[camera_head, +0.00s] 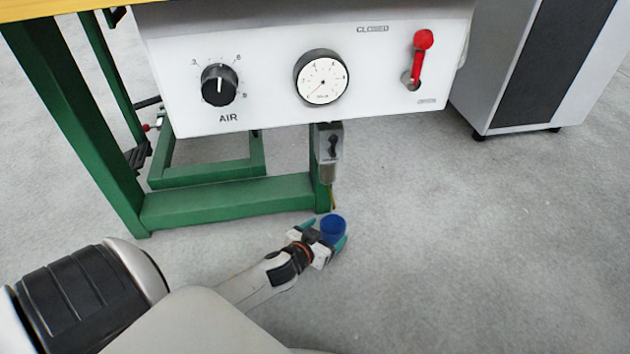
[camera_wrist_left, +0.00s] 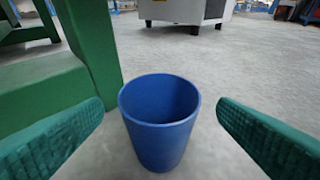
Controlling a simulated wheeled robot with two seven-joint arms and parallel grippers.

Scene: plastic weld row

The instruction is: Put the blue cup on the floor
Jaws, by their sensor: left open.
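The blue cup (camera_head: 333,227) is upright, low beside the foot of the green bench frame. In the left wrist view the cup (camera_wrist_left: 160,122) stands on the grey floor with its open mouth up. My left gripper (camera_head: 336,238) is at the cup with its teal fingers on either side of it. In the left wrist view the fingers of the left gripper (camera_wrist_left: 160,130) are wide apart, with a visible gap to the cup on both sides. The cup's base is near the picture's lower edge. My right gripper is not in view.
A green bench frame (camera_head: 230,200) stands just left of the cup, its leg close by. A white panel (camera_head: 270,60) with a dial, a gauge and a red lever hangs above. A grey cabinet (camera_head: 490,70) stands at the back right. The floor (camera_head: 480,240) to the right is clear.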

